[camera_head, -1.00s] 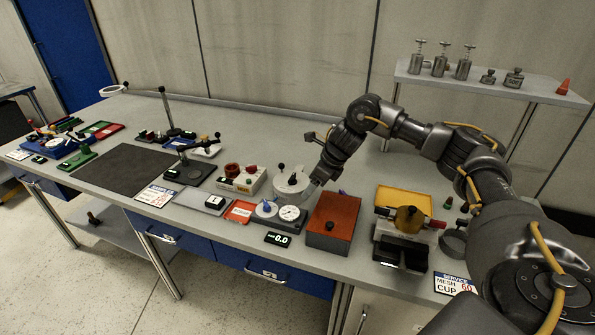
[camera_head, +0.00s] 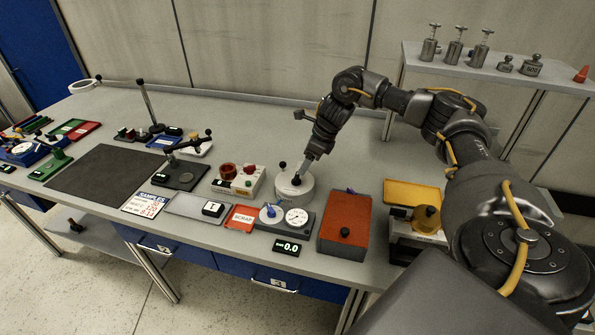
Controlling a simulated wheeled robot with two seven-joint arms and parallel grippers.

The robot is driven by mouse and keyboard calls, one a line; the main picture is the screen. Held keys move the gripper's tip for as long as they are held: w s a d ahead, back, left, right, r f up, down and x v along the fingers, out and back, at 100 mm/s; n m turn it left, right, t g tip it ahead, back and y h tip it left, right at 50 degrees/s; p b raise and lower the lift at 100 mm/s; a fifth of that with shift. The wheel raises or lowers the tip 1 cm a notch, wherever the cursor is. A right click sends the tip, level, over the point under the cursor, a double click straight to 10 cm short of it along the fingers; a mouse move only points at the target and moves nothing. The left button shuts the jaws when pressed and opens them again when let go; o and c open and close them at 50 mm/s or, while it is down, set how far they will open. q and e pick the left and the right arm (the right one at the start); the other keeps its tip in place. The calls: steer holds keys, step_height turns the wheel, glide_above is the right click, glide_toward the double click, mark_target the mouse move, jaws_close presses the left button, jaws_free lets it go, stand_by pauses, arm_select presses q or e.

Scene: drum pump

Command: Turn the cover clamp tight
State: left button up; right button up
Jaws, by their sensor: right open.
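A round pale grey drum (camera_head: 305,190) stands on the bench right of the middle. A black knob (camera_head: 296,180) shows on its top. A second small black ball (camera_head: 283,165) stands up at its back left edge. I cannot tell which of these belongs to the cover clamp. My right gripper (camera_head: 300,176) reaches down from the upper right, with its fingertips over the drum's top close to the knob. It is open. Its fingers are small here, and I cannot tell whether they touch the knob. My left gripper is not in view.
In front of the drum are a dial gauge unit (camera_head: 297,217) and a display (camera_head: 289,247) reading 0.0. A red-topped box (camera_head: 347,219) stands to the right, a cream box with red knobs (camera_head: 243,181) to the left. The bench behind the drum is clear.

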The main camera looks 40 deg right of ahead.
mark_target(297, 176)
steer(key=p+x, duration=0.1)
steer(key=x, duration=0.4)
steer(key=shift+w+a+f, duration=0.15)
steer(key=shift+w+f, duration=0.1)
steer(key=shift+f, duration=0.05)
steer(key=shift+w+a+f, duration=0.1)
steer(key=shift+w+f, duration=0.05)
steer(key=shift+f, duration=0.45)
steer(key=c, duration=1)
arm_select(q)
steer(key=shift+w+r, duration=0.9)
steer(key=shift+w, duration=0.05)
